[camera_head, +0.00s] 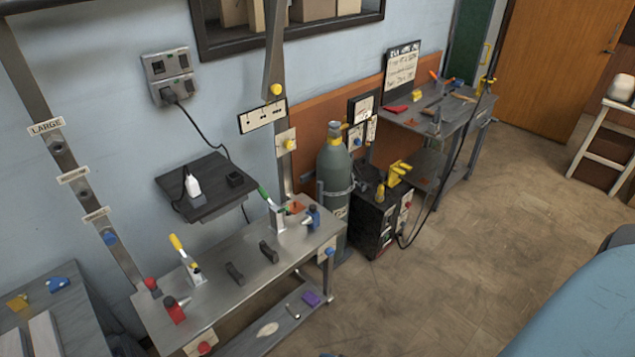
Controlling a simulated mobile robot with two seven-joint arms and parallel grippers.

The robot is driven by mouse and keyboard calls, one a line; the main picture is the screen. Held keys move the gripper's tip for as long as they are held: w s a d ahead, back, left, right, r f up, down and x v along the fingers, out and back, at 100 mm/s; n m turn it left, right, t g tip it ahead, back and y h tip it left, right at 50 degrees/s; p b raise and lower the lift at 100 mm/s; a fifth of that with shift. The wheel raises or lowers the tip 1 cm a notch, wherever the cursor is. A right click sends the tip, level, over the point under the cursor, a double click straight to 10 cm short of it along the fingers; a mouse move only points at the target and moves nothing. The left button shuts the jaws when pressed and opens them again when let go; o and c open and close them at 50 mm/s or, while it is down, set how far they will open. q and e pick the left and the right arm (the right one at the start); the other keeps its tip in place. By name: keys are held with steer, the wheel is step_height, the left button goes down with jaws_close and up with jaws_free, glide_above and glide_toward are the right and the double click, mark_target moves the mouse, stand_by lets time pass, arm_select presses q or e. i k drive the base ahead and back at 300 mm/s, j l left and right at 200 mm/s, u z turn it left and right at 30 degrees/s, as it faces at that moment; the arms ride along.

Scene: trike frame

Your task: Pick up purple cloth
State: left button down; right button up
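A small purple cloth (311,298) lies near the right end of the lower shelf (268,329) of the metal workbench (225,295). It looks flat and roughly square, and its top is in plain sight. The bench's top sits above and behind it. Neither my left nor my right gripper is in view, so nothing shows touching the cloth.
On the bench top stand a yellow-handled clamp (188,262), a green-handled clamp (272,212) and a red tool (175,309). A gas cylinder (334,175) and a dark welding cart (378,218) stand beyond the bench's right end. The brown floor (420,300) in front is largely clear.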

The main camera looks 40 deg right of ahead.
mark_target(312, 300)
steer(key=z, duration=1.1)
steer(key=k+l, duration=0.1)
steer(key=k, duration=0.2)
